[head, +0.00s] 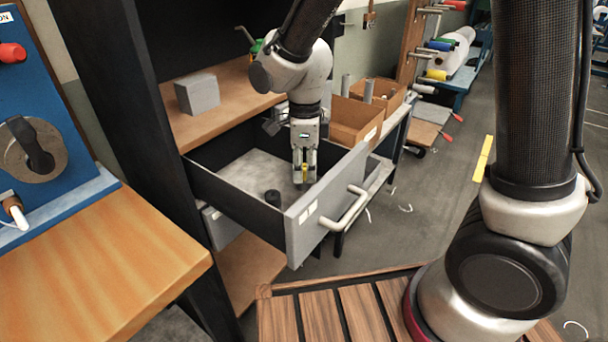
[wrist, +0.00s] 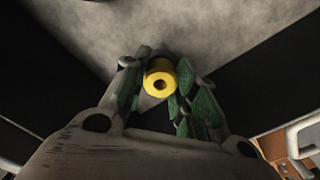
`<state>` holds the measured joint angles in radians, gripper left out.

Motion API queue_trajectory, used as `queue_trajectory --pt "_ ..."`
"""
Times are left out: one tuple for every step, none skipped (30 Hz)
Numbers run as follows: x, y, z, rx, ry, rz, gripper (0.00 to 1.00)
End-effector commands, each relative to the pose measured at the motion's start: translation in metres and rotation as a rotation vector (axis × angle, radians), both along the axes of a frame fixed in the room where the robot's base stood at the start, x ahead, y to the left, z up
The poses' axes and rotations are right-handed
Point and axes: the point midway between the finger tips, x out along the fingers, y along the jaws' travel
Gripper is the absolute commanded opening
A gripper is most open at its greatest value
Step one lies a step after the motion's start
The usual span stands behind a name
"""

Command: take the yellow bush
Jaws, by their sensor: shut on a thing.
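The yellow bush (wrist: 160,77) is a short yellow ring with a dark hole, seen end-on between the green-padded fingers of my gripper (wrist: 157,90) in the wrist view. My gripper is shut on it. In the head view my gripper (head: 304,178) points down into the open drawer (head: 303,221), close to its front panel. A bit of the yellow bush (head: 305,176) shows between the fingertips. I cannot tell whether the bush touches the drawer floor.
A black cylindrical piece (head: 273,197) lies in the drawer, left of my gripper. The drawer's walls surround my gripper, and its handle (head: 346,209) sticks out in front. A grey block (head: 198,93) stands on the shelf above. Brown boxes (head: 354,121) stand to the right.

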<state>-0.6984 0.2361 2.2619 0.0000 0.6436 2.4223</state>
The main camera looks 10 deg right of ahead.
Motion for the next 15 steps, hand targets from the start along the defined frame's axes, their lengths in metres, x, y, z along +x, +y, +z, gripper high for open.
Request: queue_trajectory --pt "0.000 0.000 0.002 0.001 -0.001 0.000 0.00" --pt "0.000 0.000 0.003 0.001 -0.001 0.000 0.00" --pt "0.000 0.000 0.004 0.001 -0.001 0.000 0.00" --pt "0.000 0.000 0.005 0.001 -0.001 0.000 0.00" --pt "0.000 0.000 0.006 0.001 -0.001 0.000 0.00" --pt "0.000 0.000 0.007 0.001 -0.001 0.000 0.00" --pt "0.000 0.000 0.008 0.000 0.000 0.000 0.00" --pt "0.000 0.000 0.008 0.000 0.000 0.000 0.00" --pt "0.000 0.000 0.009 0.000 0.000 0.000 0.00" --pt "0.000 0.000 0.009 0.000 0.000 0.000 0.00" --pt "0.000 0.000 0.010 0.000 0.000 0.000 0.00" --pt "0.000 0.000 0.011 0.000 0.000 0.000 0.00" --pt "0.000 0.000 0.012 0.001 -0.001 0.000 0.00" --pt "0.000 0.000 0.014 0.001 -0.001 0.000 0.00" --pt "0.001 0.001 0.018 0.002 -0.002 0.000 0.00"
